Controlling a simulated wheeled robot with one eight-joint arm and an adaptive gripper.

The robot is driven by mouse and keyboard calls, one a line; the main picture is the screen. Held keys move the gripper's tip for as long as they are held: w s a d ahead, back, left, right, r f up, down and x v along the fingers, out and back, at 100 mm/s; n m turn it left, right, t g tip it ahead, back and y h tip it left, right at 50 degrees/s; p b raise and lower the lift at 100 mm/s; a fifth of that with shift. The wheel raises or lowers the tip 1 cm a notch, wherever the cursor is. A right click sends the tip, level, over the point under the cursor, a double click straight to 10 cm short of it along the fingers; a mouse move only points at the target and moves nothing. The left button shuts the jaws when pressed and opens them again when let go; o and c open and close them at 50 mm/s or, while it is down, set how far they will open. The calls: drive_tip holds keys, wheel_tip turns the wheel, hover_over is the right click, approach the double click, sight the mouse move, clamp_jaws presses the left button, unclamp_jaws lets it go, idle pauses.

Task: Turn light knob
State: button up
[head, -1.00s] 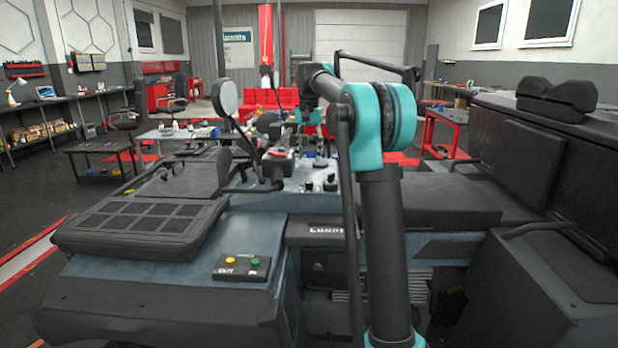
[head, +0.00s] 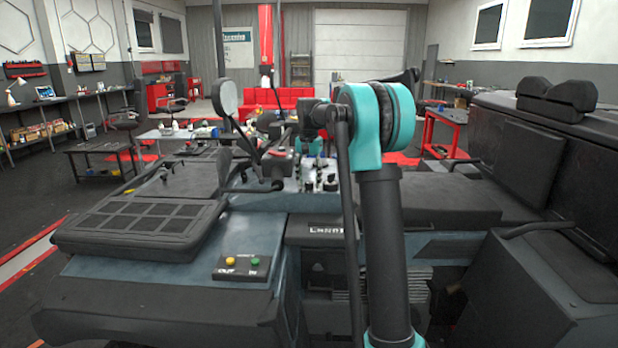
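A control panel with several small dark knobs (head: 330,184) sits at the middle of the vehicle's dashboard. I cannot tell which of them is the light knob. My arm rises at the right of the middle, bends at a teal joint and reaches forward over the dashboard. My gripper (head: 312,160) seems to be down near the panel, behind the knobs in this view. It is small and mixed with the panel parts, so its fingers cannot be made out. I cannot tell whether it touches a knob.
A round mirror (head: 225,97) on a stalk and a lever with a red top (head: 278,154) stand left of the panel.

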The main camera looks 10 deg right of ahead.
clamp_jaws()
drive_tip(key=n, duration=0.4)
drive_tip(key=shift+n, duration=2.5)
drive_tip(key=shift+o, duration=0.6)
unclamp_jaws()
